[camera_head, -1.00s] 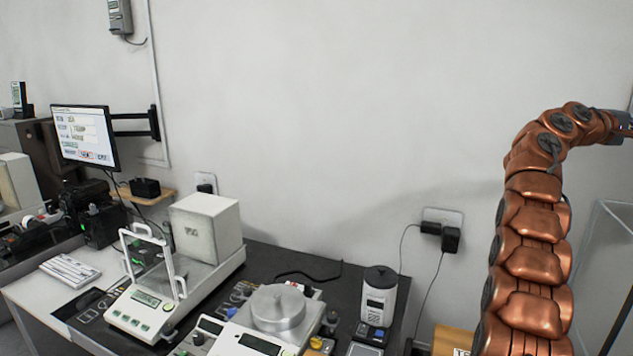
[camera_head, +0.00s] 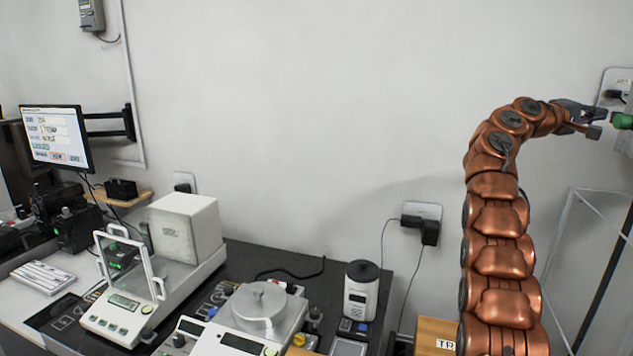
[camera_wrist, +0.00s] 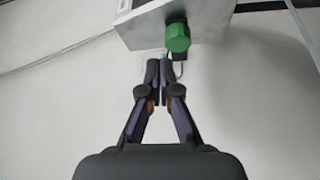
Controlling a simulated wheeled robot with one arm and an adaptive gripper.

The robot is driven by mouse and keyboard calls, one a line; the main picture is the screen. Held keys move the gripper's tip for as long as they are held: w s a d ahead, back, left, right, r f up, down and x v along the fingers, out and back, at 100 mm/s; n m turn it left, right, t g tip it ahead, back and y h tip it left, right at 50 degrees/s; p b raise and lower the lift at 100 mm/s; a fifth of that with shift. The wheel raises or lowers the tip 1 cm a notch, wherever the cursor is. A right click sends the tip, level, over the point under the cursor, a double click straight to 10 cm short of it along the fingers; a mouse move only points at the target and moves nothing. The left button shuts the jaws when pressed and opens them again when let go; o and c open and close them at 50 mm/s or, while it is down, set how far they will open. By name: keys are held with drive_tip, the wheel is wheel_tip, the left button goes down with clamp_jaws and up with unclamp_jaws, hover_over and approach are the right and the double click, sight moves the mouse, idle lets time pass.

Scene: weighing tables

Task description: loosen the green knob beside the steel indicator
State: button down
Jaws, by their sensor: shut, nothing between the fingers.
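The green knob (camera_wrist: 177,38) sticks out from the underside or face of a grey metal box, the steel indicator (camera_wrist: 205,20), at the top of the wrist view. In the head view the knob (camera_head: 622,121) shows at the right edge. My gripper (camera_wrist: 159,66) is shut and empty, its fingertips just short of the knob and apart from it in the wrist view. In the head view my gripper (camera_head: 597,122) is to the left of the knob with a small gap. Most of the indicator is outside the head view.
A wall outlet with a plug (camera_head: 614,94) is behind the knob. A glass-sided frame (camera_head: 590,240) stands below right.

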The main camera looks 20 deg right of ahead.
sight(622, 122)
drive_tip(key=shift+w+f+m+h+b, duration=0.6)
drive_tip(key=shift+f+m+h+b, duration=0.45)
drive_tip(key=shift+f+m, duration=1.15)
drive_tip(key=shift+s+d+p, duration=0.1)
drive_tip(key=shift+s+d, duration=0.55)
drive_tip(key=shift+d, duration=0.3)
drive_tip(key=shift+s+d+p, duration=0.15)
drive_tip(key=shift+s+d, duration=0.45)
drive_tip(key=shift+d, duration=0.35)
drive_tip(key=shift+s+d+p, duration=0.1)
drive_tip(key=shift+s+d, duration=0.55)
drive_tip(key=shift+d, duration=0.3)
drive_tip(key=shift+w+d+r+p, duration=0.1)
drive_tip(key=shift+w+p, duration=0.05)
drive_tip(key=shift+p, duration=0.25)
drive_tip(key=shift+b, duration=0.65)
drive_tip(key=shift+r+b, duration=0.3)
drive_tip(key=shift+b, duration=0.05)
drive_tip(key=shift+s+a+f+b, duration=0.3)
drive_tip(key=shift+s+b, duration=0.1)
drive_tip(key=shift+b, duration=0.45)
